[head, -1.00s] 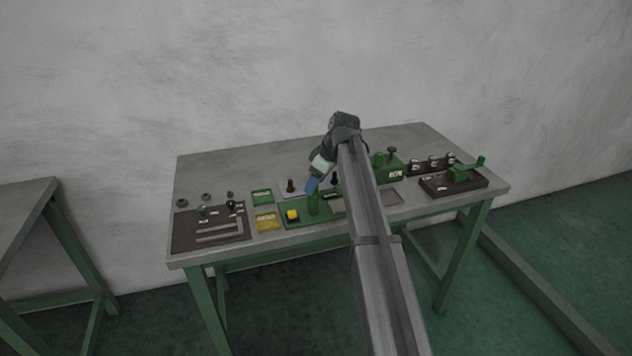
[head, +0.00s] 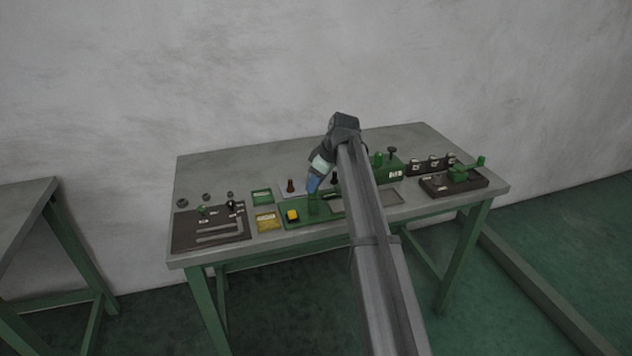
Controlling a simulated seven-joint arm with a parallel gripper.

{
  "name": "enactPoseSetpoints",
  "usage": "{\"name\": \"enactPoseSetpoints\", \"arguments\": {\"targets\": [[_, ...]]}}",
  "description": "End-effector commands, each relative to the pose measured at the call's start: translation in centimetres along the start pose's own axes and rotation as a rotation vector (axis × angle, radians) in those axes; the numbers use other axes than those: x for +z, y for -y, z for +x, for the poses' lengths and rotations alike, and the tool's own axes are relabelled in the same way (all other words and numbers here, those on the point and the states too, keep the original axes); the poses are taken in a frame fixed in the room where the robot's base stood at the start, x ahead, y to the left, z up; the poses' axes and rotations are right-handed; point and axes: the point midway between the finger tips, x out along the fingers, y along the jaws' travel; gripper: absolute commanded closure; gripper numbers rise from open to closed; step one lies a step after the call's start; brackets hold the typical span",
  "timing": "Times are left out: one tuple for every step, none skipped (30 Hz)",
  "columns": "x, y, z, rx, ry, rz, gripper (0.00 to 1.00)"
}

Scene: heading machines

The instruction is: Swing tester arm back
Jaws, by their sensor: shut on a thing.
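The tester appears to be the green base plate (head: 300,221) with a yellow block (head: 292,215) at the front middle of the table. A small green upright part (head: 313,205), which looks like the tester arm, stands on it to the right of the yellow block. My gripper (head: 312,192), with blue fingers, points down at the top of this green part and is shut on it. The fingertips and the exact grip are too small to see clearly. My arm hides part of the table to the right of the tester.
The table (head: 215,170) is grey with green legs. A dark slotted board (head: 182,235) lies left, with green and yellow trays (head: 266,222) beside it. A green block (head: 392,172) and a dark base with a green lever (head: 462,178) stand right. The table's back strip is clear.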

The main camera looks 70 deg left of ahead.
Motion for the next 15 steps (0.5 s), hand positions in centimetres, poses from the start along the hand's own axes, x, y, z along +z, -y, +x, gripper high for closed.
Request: {"name": "enactPoseSetpoints", "arguments": {"targets": [[0.0,-0.01,-0.02,0.0,0.0,0.0,1.0],[0.0,-0.01,-0.02,0.0,0.0,0.0,1.0],[0.0,-0.01,-0.02,0.0,0.0,0.0,1.0],[0.0,0.0,-0.02,0.0,0.0,0.0,1.0],[0.0,0.0,-0.02,0.0,0.0,0.0,1.0],[0.0,0.0,-0.02,0.0,0.0,0.0,1.0],[0.0,0.0,-0.02,0.0,0.0,0.0,1.0],[-0.01,-0.01,-0.02,0.0,0.0,-0.001,1.0],[0.0,-0.02,-0.02,-0.001,0.0,-0.003,1.0],[-0.01,-0.03,-0.02,-0.002,0.0,-0.006,1.0],[-0.01,-0.04,-0.02,-0.004,0.0,-0.01,1.0],[-0.01,-0.07,-0.02,-0.007,0.0,-0.016,1.0],[-0.02,-0.09,-0.02,-0.009,0.0,-0.022,1.0],[-0.02,-0.11,-0.02,-0.012,0.0,-0.031,1.0],[-0.03,-0.15,-0.01,-0.018,0.0,-0.045,1.0]]}}
